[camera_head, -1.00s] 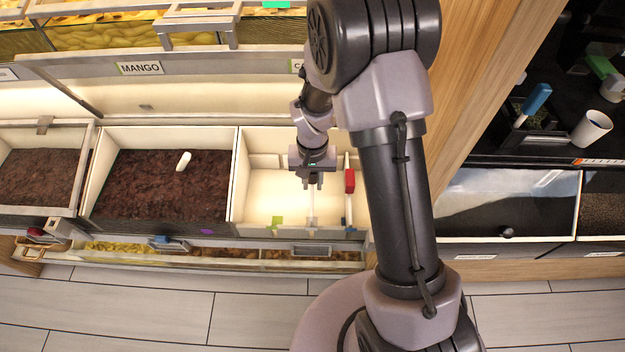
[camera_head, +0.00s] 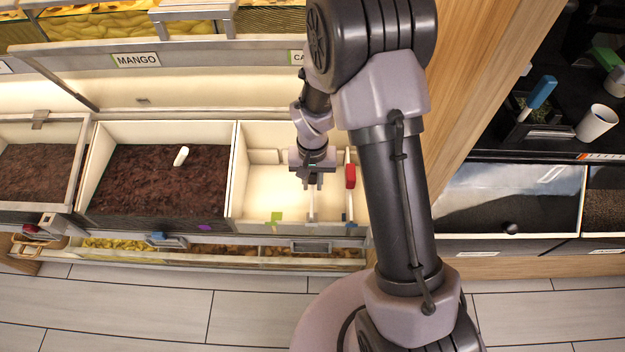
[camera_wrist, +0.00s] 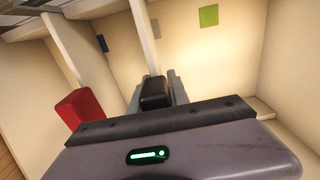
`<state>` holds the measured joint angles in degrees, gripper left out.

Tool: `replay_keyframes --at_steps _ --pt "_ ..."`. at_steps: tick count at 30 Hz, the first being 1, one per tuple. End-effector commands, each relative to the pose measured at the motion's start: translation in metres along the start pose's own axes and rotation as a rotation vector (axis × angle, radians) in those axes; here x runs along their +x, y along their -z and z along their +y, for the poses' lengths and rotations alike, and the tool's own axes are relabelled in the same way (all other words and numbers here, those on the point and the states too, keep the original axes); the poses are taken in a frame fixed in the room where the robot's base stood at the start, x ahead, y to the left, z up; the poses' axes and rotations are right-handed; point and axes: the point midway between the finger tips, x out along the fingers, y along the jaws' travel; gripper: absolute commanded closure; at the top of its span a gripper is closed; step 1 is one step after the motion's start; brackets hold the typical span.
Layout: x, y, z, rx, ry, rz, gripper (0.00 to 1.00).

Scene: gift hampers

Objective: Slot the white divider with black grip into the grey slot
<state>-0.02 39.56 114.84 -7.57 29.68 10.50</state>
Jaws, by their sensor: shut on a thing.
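My gripper (camera_head: 312,183) is shut on the black grip (camera_wrist: 154,93) of the white divider and holds it inside the bright cream bin, right of the dark-filled bin. The white divider (camera_head: 311,205) hangs below the fingers; in the wrist view its pale panel (camera_wrist: 142,38) runs up from the grip toward the bin wall. A small grey mark (camera_wrist: 155,28) on that wall lies right beside the panel's far end. I cannot tell whether the divider's lower edge is seated in a slot.
A divider with a red grip (camera_head: 350,177) stands right of my gripper, near a blue mark (camera_wrist: 102,43). A green mark (camera_head: 276,217) is on the wall to the left. The bin's left part is empty. The dark-filled bin (camera_head: 237,165) adjoins it.

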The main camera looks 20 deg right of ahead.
Motion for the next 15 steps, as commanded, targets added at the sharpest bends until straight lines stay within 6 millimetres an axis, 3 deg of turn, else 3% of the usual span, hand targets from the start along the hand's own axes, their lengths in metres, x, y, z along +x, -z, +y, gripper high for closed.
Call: replay_keyframes --at_steps 15 --pt "0.013 0.000 0.000 0.000 0.000 0.001 1.00"
